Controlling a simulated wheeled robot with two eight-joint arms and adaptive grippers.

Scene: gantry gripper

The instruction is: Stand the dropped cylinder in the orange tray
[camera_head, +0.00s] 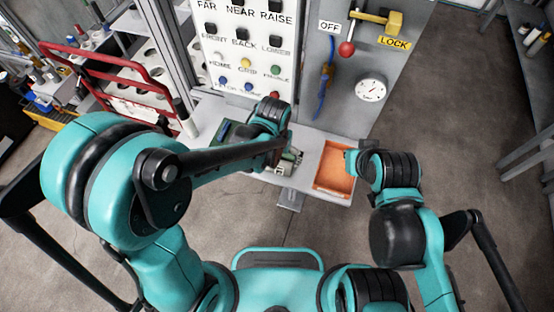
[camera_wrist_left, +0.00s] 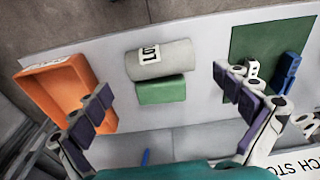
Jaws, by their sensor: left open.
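In the left wrist view a grey cylinder (camera_wrist_left: 165,60) with a white "LOT" label lies on its side on the pale shelf. A green block (camera_wrist_left: 162,91) is right beside it, apparently touching. The orange tray (camera_wrist_left: 55,92) is to the left of the cylinder; it also shows in the head view (camera_head: 335,166), right of my left gripper (camera_head: 288,158), and looks empty. In the left wrist view my left gripper (camera_wrist_left: 163,88) is open, its fingers apart on either side of the block and cylinder, holding nothing. The head view hides most of the cylinder area. My right gripper cannot be made out.
A dark green plate (camera_wrist_left: 268,50) with a blue part (camera_wrist_left: 288,70) lies right of the cylinder. A button panel (camera_head: 240,50) and a grey panel with a gauge (camera_head: 371,88) rise behind the shelf. A red rack (camera_head: 110,75) stands at left. My right arm is close beside the tray.

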